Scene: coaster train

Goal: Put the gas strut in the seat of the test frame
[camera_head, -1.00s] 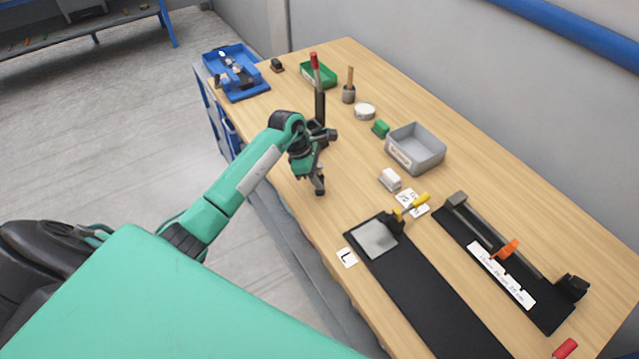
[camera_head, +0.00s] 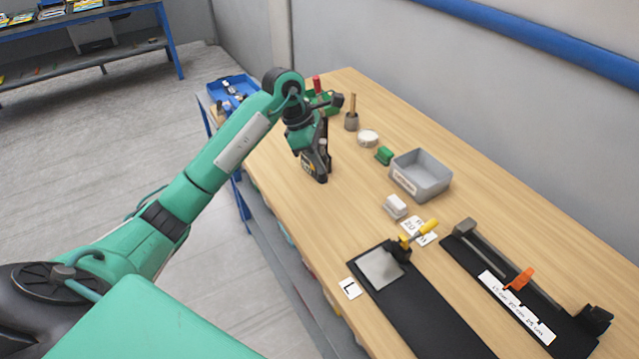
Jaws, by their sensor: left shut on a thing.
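The test frame appears to be the long black fixture (camera_head: 515,275) at the right, with a grey end block, an orange clamp and a white label strip. Its seat is too small to make out. My right gripper is out of view.
A black board (camera_head: 430,315) with a metal plate and yellow-handled clamp lies left of the fixture. A grey bin (camera_head: 421,174), white block (camera_head: 396,206), green block (camera_head: 384,155), white round (camera_head: 368,138) and wooden-handled tool (camera_head: 351,112) stand along the bench (camera_head: 355,215).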

